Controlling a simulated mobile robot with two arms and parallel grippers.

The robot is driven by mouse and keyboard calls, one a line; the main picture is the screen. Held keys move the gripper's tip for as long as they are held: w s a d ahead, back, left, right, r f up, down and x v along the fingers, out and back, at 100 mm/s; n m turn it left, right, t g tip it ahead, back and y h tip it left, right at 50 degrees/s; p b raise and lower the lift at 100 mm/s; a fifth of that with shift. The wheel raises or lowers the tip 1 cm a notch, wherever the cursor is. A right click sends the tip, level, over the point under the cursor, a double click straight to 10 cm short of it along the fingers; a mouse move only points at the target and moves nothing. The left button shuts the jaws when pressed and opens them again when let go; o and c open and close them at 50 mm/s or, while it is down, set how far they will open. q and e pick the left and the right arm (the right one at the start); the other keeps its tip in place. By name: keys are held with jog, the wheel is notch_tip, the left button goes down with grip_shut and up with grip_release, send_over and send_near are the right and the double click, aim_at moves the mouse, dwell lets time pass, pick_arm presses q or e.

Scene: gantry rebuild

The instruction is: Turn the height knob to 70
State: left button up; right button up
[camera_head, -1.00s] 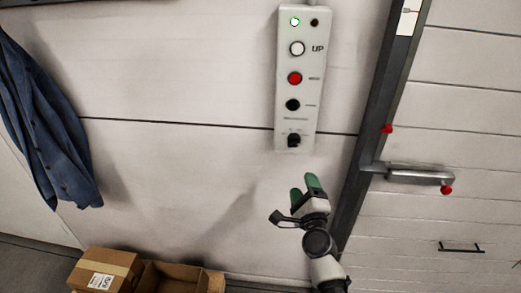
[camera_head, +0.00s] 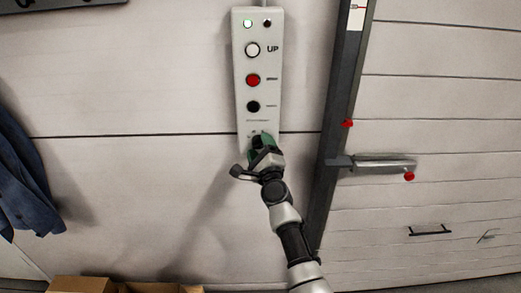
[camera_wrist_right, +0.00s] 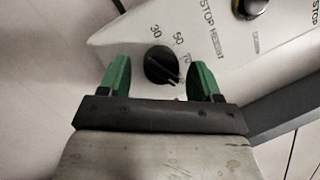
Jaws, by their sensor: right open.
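The height knob (camera_wrist_right: 161,68) is a black round knob near the end of a pale control panel (camera_head: 242,75) on the wall. In the right wrist view the marks 30, 50 and 70 stand around it, with "STOP HEIGHT" printed beside them. A small light pointer tip shows on the side of the knob near the 70. My right gripper (camera_wrist_right: 160,80) is open, with one green finger on either side of the knob; I cannot tell whether they touch it. In the head view the right gripper (camera_head: 262,141) covers the knob. My left gripper is not in view.
A dark post (camera_head: 338,120) and a metal handle (camera_head: 385,165) are to the right. Cardboard boxes (camera_head: 82,284) sit below left.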

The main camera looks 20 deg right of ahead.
jog(key=c, duration=0.9)
jog(key=shift+r+n+y+p, duration=0.25)
jog(key=shift+n+y+p, duration=0.05)
jog(key=shift+n+p, duration=0.75)
jog(key=n+p, duration=0.1)
jog(key=n+g+p, duration=0.1)
jog(key=n+p, duration=0.1)
jog(key=shift+d+r+n+y+p, duration=0.1)
jog(key=shift+r+n+y+p, duration=0.05)
jog(key=shift+n+y+p, duration=0.2)
jog(key=n+g+p, duration=0.1)
jog(key=n+p, duration=0.2)
jog(key=shift+n+p, duration=0.4)
jog(key=shift+g, duration=0.3)
jog(key=shift+s+f, duration=0.1)
jog(key=shift+f, duration=0.1)
jog(key=o, duration=0.9)
